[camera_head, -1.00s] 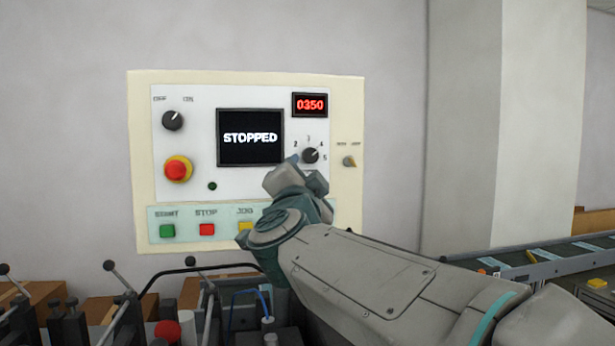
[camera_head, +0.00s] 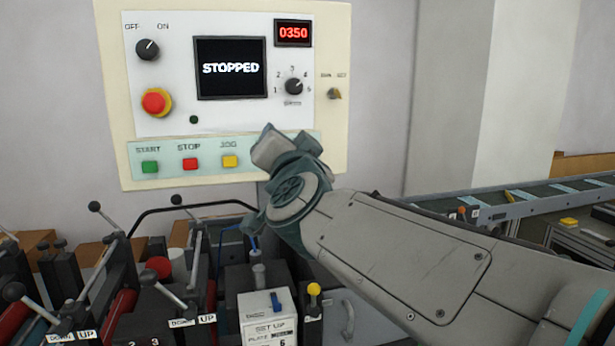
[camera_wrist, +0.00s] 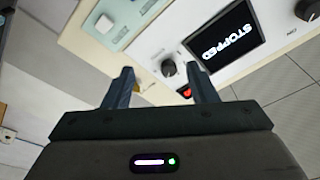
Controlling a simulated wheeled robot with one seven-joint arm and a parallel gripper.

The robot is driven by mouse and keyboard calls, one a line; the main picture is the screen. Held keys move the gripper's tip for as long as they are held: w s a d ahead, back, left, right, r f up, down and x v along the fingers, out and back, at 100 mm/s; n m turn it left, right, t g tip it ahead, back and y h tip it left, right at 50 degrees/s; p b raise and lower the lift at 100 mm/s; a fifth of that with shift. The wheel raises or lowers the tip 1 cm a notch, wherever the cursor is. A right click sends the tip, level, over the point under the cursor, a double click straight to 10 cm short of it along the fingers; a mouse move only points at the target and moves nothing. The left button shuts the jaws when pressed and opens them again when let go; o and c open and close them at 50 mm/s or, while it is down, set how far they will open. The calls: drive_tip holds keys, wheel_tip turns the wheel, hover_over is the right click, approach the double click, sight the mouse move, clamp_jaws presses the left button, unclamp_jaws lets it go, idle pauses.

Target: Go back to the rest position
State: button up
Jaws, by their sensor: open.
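My gripper (camera_wrist: 162,88) shows in the wrist view with its two fingers apart and nothing between them. Beyond the fingers is part of the control panel, tilted in that view. In the head view my arm reaches in from the lower right, and its wrist end is in front of the panel's lower right part; the fingers are hidden there. The control panel (camera_head: 339,130) is on the wall. Its screen (camera_head: 231,68) reads STOPPED and its red display (camera_head: 293,33) reads 0350. A rotary knob (camera_head: 294,86) is right of the screen.
Below the panel is a machine with several levers (camera_head: 95,207) and a white SET UP box (camera_head: 268,318). Green (camera_head: 150,167), red (camera_head: 190,163) and yellow (camera_head: 229,161) buttons line the panel's bottom. A conveyor (camera_head: 520,205) runs at the right. The wall above my arm is clear.

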drive_tip(key=s+d+f+n+g, duration=0.3)
drive_tip(key=s+d+f+g, duration=0.1)
drive_tip(key=f, duration=0.7)
drive_tip(key=s+d+f+n+g, duration=0.3)
drive_tip(key=d+f+g, duration=0.2)
drive_tip(key=f, duration=0.6)
drive_tip(key=s+d+f+g+h, duration=0.3)
drive_tip(key=s+d+f+g, duration=0.3)
drive_tip(key=s+d+f, duration=0.4)
drive_tip(key=s+f, duration=0.3)
drive_tip(key=shift+s+d+m+g+h, duration=0.15)
drive_tip(key=shift+s+m+g+h, duration=0.15)
drive_tip(key=shift+s+h, duration=0.1)
